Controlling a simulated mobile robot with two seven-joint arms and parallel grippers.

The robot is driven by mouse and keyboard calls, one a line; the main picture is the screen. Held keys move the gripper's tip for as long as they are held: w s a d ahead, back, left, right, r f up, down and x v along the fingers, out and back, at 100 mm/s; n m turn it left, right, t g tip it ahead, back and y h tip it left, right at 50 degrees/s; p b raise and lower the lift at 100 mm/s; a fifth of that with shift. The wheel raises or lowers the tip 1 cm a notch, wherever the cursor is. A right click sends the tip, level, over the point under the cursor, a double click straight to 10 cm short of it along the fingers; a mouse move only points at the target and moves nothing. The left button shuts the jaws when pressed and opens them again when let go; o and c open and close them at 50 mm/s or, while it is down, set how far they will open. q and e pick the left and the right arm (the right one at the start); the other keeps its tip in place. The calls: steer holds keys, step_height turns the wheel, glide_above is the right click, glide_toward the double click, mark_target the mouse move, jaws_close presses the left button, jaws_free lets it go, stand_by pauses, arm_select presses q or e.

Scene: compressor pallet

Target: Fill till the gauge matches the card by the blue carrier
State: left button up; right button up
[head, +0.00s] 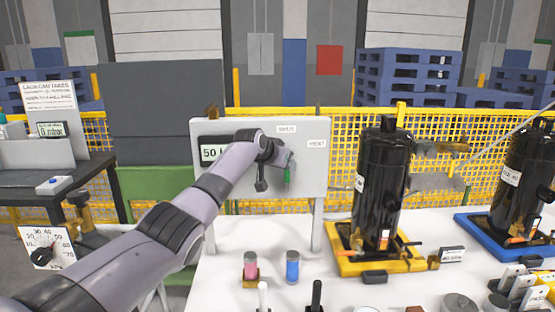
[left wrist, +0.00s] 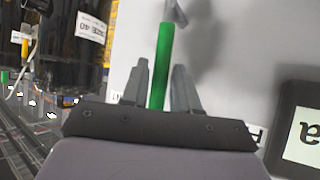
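The grey panel (head: 312,183) carries a display (head: 209,152) that starts with 50; my arm hides the rest of it. Two small labels (head: 317,142) sit at its upper right. A green lever handle (head: 287,176) hangs at the panel's front. My left gripper (head: 283,160) is at the lever. In the left wrist view the green lever (left wrist: 159,65) lies between the two spread fingers (left wrist: 160,85), with a gap beside it. The blue carrier (head: 472,222) holds a black compressor (head: 522,175) at the right. Several small cards (head: 510,277) stand in front of it, their writing unreadable. My right gripper is not visible.
A yellow carrier (head: 345,264) holds another black compressor (head: 380,185), with a label plate (head: 452,255) beside it. Pink (head: 250,268) and blue (head: 292,267) cylinders stand on the white table (head: 222,285). A thin hose runs at right.

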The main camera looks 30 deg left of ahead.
arm_select(q)
steer(key=shift+b+v, duration=0.5)
steer(key=shift+v, duration=2)
steer(key=shift+d, duration=0.1)
